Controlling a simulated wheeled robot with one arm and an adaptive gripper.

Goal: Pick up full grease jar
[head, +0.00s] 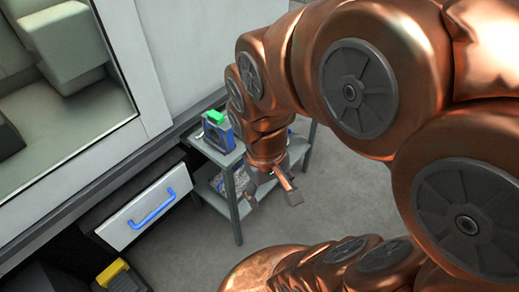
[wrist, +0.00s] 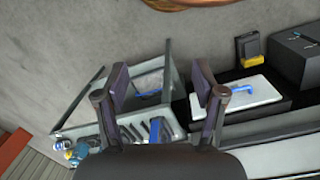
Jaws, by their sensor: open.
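My gripper (head: 271,190) is open and empty, beside and partly in front of a grey two-level cart (head: 237,215) in the head view. In the wrist view my gripper (wrist: 160,88) has its two dark fingers spread apart, with the cart (wrist: 90,90) beyond them. No grease jar can be told for certain. Small blue, white and yellowish items (wrist: 75,152) show at the lower left of the wrist view, too small to name. My arm hides part of the cart top in the head view.
A blue container with a green top (head: 217,130) stands on the cart's upper level. A white drawer with a blue handle (head: 125,222) is left of the cart. A black-and-yellow box (head: 115,277) is at the lower left. Grey floor (head: 345,195) right of the cart is clear.

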